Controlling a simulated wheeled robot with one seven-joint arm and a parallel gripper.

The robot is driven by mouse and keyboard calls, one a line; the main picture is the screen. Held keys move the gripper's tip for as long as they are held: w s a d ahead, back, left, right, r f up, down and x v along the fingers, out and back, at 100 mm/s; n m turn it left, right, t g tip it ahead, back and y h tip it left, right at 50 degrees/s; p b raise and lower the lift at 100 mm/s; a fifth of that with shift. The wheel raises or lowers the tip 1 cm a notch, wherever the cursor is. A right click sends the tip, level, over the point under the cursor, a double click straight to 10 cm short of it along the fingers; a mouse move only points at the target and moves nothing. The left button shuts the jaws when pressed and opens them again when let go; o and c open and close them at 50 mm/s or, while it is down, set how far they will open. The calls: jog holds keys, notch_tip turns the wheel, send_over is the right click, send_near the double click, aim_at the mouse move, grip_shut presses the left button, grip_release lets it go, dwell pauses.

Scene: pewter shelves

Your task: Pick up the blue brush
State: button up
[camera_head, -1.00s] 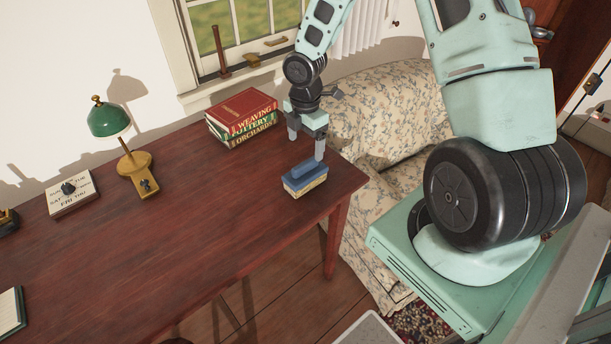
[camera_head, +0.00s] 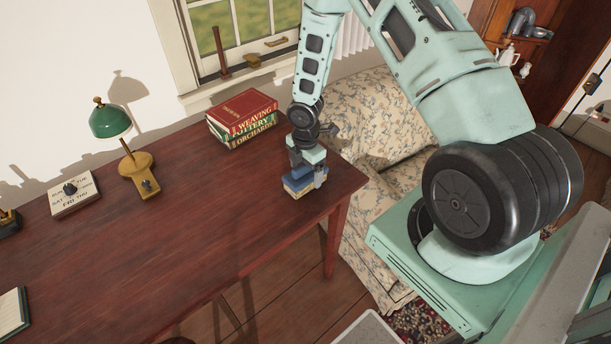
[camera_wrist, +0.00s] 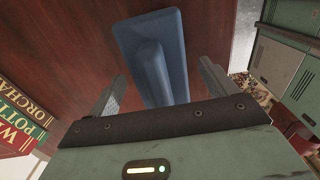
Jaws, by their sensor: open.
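The blue brush (camera_head: 290,187) lies on the dark red-brown table (camera_head: 150,255) near its right end, with a blue top and pale bristles below. In the wrist view the brush (camera_wrist: 150,45) shows its blue back and raised grip from above. My gripper (camera_head: 306,180) is low over the brush, pointing down. In the wrist view its two open fingers (camera_wrist: 160,88) stand on either side of the raised grip. The near end of the brush is hidden by the gripper body. I cannot tell whether a finger touches it.
A stack of books (camera_head: 243,117) stands behind the brush, close to my arm. A green lamp (camera_head: 135,165) and a calendar block (camera_head: 73,194) are farther left. A flowered armchair (camera_head: 370,120) is beyond the right edge. The middle of the table is clear.

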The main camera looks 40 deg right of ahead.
jog(key=c, duration=1.2)
jog(key=shift+r, duration=0.1)
notch_tip(320, 180, up, 10)
jog(key=shift+f, duration=0.1)
jog(key=o, duration=0.5)
jog(key=c, duration=0.3)
jog(key=shift+a, duration=0.1)
